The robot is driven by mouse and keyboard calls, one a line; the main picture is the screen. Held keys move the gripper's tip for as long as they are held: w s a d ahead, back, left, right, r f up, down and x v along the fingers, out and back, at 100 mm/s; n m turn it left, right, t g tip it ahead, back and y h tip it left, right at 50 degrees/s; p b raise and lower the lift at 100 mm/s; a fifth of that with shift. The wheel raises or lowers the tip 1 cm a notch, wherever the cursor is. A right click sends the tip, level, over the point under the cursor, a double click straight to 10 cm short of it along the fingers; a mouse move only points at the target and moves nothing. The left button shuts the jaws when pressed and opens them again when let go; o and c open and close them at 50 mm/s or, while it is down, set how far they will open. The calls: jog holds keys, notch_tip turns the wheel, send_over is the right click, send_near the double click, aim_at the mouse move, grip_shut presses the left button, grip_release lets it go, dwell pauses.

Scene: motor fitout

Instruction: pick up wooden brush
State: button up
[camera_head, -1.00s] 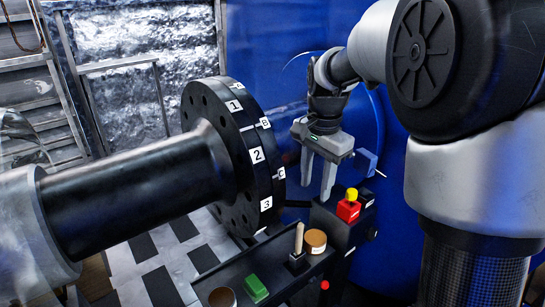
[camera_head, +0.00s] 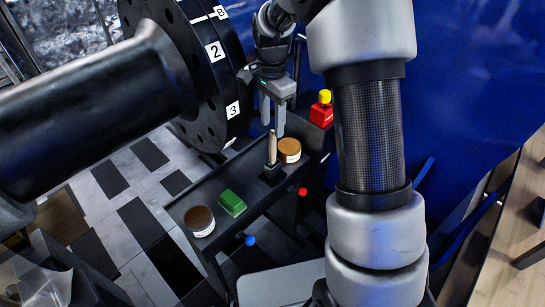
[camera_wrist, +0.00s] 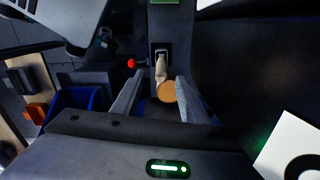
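The wooden brush (camera_head: 272,147) stands upright with its pale handle up in a small black holder (camera_head: 271,174) on the narrow dark tray. In the wrist view the brush (camera_wrist: 161,68) shows almost end-on, between and just beyond the two fingers. My gripper (camera_head: 273,124) is open and empty, pointing down, with its fingertips close to the top of the handle. In the wrist view my gripper (camera_wrist: 160,78) has its fingers spread wide. I cannot tell whether a finger touches the handle.
A round jar with a tan lid (camera_head: 289,146) stands close to the right of the brush. A green block (camera_head: 232,203) and a brown-topped jar (camera_head: 199,218) sit nearer on the tray. A red item with a yellow cap (camera_head: 322,108) is behind right. A large black numbered flange (camera_head: 205,70) rises on the left.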

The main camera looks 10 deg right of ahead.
aim_at(273, 138)
jog(key=shift+w+d+f+b, duration=0.15)
jog(key=shift+f+b, duration=0.35)
jog(key=shift+f, duration=1.25)
jog(key=shift+w+a+f+b, duration=0.1)
jog(key=shift+f+b, duration=0.35)
jog(key=shift+f, duration=1.3)
grip_shut()
